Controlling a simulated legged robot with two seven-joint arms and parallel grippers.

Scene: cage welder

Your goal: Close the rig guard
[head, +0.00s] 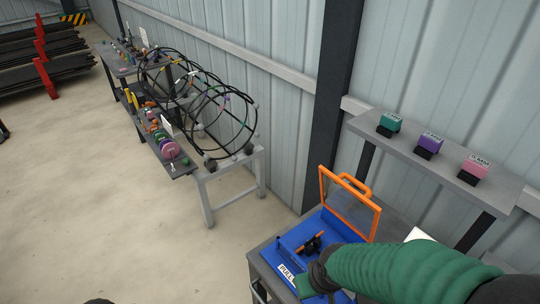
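The rig guard (347,207) is an orange frame with a see-through panel and an orange handle on its top edge. It stands raised and tilted at the back of the blue rig base (283,254). A dark part with an orange bar (311,243) sits on the base in front of the guard. My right arm, in a green ribbed sleeve, comes in from the right and covers the base's right front. Its dark end is low in front of the guard, apart from the handle; its fingers cannot be made out. My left gripper is not seen.
The rig stands on a grey table (262,266) with a "PULL" label (287,273) at its front. A grey shelf (500,192) with green, purple and pink labelled blocks is at right. A black wire cage (205,95) lies on a stand farther back.

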